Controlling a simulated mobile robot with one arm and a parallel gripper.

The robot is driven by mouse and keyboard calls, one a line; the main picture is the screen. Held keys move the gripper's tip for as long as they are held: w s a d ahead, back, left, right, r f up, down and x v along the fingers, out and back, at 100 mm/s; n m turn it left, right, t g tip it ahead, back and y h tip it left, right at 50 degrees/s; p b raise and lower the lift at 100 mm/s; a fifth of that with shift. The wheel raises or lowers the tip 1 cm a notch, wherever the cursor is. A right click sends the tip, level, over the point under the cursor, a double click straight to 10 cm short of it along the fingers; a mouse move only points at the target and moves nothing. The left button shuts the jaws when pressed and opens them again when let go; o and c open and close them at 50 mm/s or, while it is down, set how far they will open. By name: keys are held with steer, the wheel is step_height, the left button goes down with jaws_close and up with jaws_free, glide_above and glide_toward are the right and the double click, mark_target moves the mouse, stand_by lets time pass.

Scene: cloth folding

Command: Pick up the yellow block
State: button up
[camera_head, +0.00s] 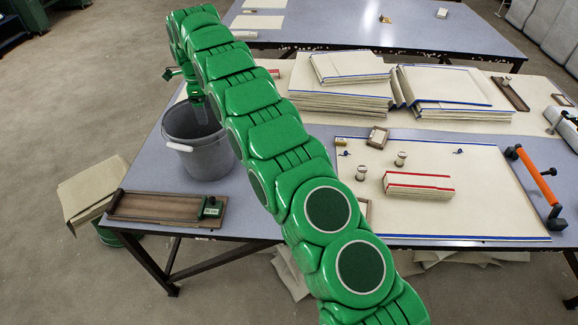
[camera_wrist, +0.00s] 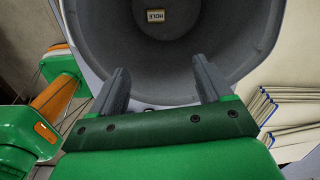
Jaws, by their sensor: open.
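Stacks of blue-edged cloth (camera_head: 340,102) lie at the back of the near table. A red-edged stack (camera_head: 418,186) and two small spools lie on the cream sheet (camera_head: 480,219). A wooden tray (camera_head: 155,207) lies front left. An orange-handled tool (camera_head: 536,175) stands right.

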steer(key=w+d+n, duration=0.2)
steer(key=d+n, duration=1.6)
steer(key=d, duration=0.8)
steer(key=shift+n, duration=0.4)
steer(key=f, duration=1.5)
steer(key=shift+d+f, duration=0.2)
steer(key=shift+w+f, duration=0.1)
steer(key=shift+f, duration=4.15)
steer(key=c, duration=1.1)
steer(key=shift+r, duration=0.1)
